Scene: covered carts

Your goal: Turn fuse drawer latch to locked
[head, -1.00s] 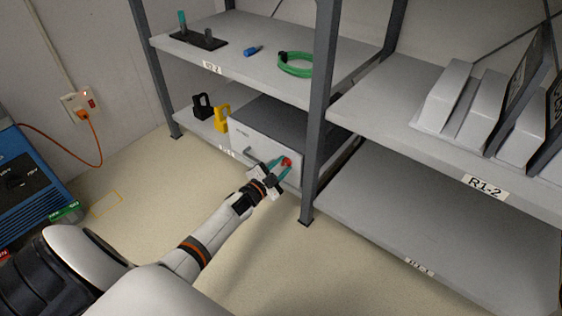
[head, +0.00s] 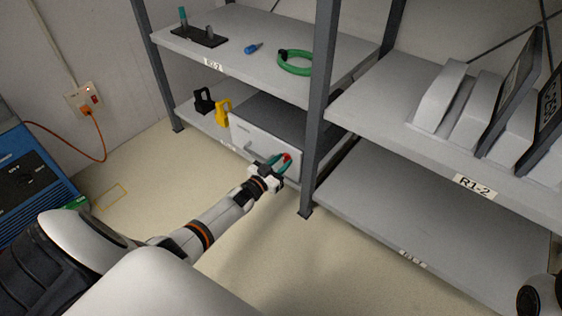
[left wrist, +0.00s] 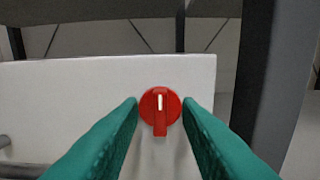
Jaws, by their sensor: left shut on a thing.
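The fuse drawer is a white-fronted grey box (head: 262,138) on the lower left shelf. Its red round latch knob (head: 287,157) is at the right end of the front. In the left wrist view the knob (left wrist: 160,108) has a bar with a white line, standing upright in the picture. My left gripper (head: 281,163) has its teal fingers on either side of the knob, closed on it; they also show in the left wrist view (left wrist: 160,112). A bar handle (left wrist: 5,141) is at the drawer's left.
A grey shelf post (head: 317,110) stands just right of the drawer. A black padlock-shaped thing (head: 203,101) and a yellow one (head: 223,113) stand left of it. Above are a green cable coil (head: 295,68) and a blue-handled tool (head: 251,48). The lower right shelf (head: 420,215) is bare.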

